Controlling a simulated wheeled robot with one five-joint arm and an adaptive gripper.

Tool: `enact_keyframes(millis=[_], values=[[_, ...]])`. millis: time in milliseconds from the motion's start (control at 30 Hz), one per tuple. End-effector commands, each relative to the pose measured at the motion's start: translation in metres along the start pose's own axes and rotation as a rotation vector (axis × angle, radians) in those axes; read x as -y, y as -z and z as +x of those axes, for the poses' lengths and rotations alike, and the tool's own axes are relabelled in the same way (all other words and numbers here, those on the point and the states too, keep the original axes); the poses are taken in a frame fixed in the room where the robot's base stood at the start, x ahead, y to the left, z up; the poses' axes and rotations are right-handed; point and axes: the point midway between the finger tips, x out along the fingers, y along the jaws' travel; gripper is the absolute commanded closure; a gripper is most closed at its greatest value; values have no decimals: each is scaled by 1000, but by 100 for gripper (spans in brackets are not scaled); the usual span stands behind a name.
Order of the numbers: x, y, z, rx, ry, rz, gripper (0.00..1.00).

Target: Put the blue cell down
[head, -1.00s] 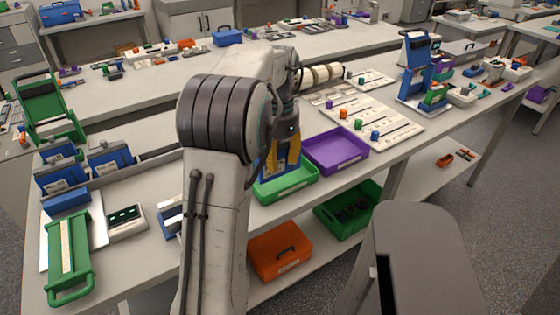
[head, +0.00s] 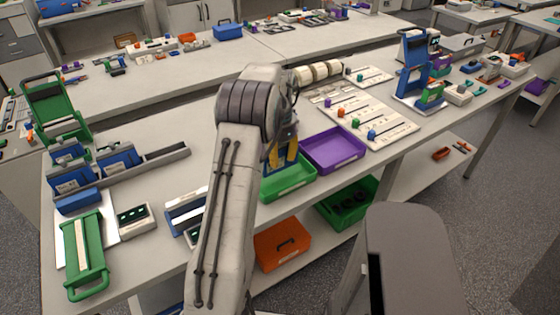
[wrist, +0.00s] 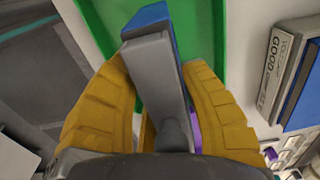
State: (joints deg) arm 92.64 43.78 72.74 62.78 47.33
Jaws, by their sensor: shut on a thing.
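The blue cell (wrist: 149,18) shows in the wrist view as a blue block with a long grey side, between two yellow fingers. My gripper (wrist: 155,72) is shut on it. Below the cell is the green tray (wrist: 105,28). In the head view my gripper (head: 282,156) points down at the back of the green tray (head: 290,193), and my arm hides most of the cell there. I cannot tell whether the cell touches the tray floor.
A purple tray (head: 335,165) stands right beside the green one. In the wrist view a box labelled GOOD (wrist: 282,70) lies to the right. Blue racks (head: 78,180) and a green-handled frame (head: 84,250) stand at the left. An orange case (head: 283,247) sits on the shelf below.

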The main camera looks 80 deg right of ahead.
Motion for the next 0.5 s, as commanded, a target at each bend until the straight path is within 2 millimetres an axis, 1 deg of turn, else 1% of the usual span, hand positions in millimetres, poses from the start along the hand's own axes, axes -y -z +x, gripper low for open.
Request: enact_keyframes(millis=[33,300,500], values=[[0,0,-1,2,-2,0,98],[0,0,20,0,0,0,98],[0,0,28,-1,1,0,98]])
